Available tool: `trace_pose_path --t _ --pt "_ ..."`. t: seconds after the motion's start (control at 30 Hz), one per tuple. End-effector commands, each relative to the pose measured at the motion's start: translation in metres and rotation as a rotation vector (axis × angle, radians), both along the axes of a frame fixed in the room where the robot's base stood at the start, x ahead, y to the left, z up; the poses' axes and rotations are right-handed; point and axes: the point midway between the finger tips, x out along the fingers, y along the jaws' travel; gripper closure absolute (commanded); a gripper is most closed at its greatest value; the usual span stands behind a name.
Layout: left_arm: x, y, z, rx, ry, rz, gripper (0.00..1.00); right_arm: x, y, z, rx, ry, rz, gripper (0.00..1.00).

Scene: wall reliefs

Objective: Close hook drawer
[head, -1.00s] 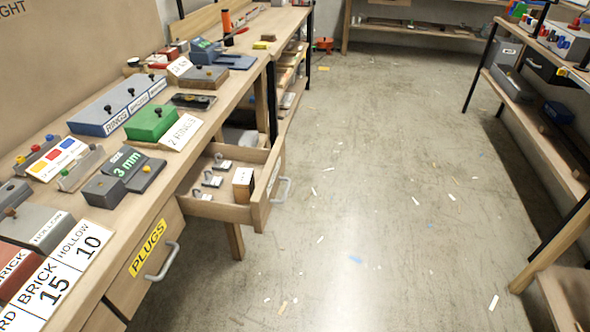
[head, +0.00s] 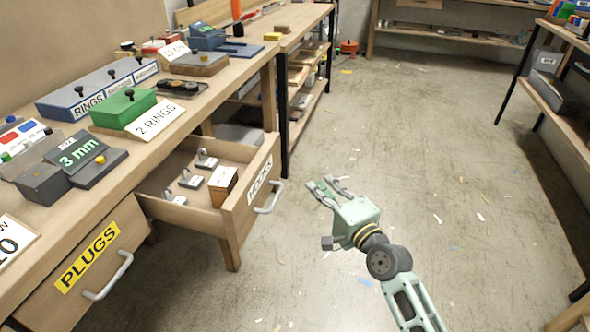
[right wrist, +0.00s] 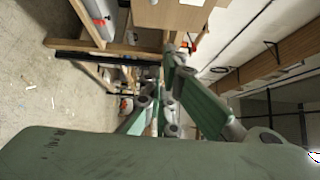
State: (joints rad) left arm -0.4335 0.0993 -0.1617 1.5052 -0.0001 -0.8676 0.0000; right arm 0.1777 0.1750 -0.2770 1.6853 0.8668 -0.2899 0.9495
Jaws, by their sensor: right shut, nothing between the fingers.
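The hook drawer (head: 232,208) stands pulled out from under the workbench in the head view. Its front carries a HOOKS label (head: 260,179) and a grey bar handle (head: 268,198). Several small hooks on grey bases and a wooden block (head: 222,183) lie inside it. My right gripper (head: 321,184) is shut and empty, over the floor to the right of the drawer front and apart from the handle. In the right wrist view its green fingers reach away from the camera. My left gripper is not in view.
A shut PLUGS drawer (head: 95,262) is to the left under the same bench. The bench top (head: 190,118) holds labelled boxes and a green block (head: 124,108). The floor (head: 440,170) is open on the right, with small scraps. Shelves (head: 562,115) line the right side.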

Motion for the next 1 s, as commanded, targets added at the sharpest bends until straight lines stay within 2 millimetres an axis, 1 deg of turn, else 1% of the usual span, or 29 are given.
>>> trace_pose_path --t 0.03,0.1,0.33,0.4,0.5,0.6,0.73,1.0 --pt "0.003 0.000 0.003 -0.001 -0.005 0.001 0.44 0.011 0.005 0.000 0.001 -0.003 0.000 1.00" --pt "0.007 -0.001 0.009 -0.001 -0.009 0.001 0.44 0.024 0.012 0.000 0.000 -0.003 0.000 1.00" --pt "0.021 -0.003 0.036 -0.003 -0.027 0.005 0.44 0.067 0.033 -0.001 -0.003 -0.003 -0.001 1.00" --pt "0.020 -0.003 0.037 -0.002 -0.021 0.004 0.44 0.069 0.046 0.000 0.000 0.001 0.001 1.00" --pt "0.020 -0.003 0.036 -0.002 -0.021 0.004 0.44 0.073 0.058 0.000 -0.002 0.000 -0.001 1.00" --pt "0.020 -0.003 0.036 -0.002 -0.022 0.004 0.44 0.076 0.066 0.000 -0.002 -0.001 -0.002 1.00" --pt "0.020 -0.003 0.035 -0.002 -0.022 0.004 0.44 0.077 0.070 -0.001 -0.004 0.000 -0.002 1.00" --pt "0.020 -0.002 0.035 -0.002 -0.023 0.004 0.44 0.077 0.070 -0.001 -0.004 0.000 -0.002 1.00"
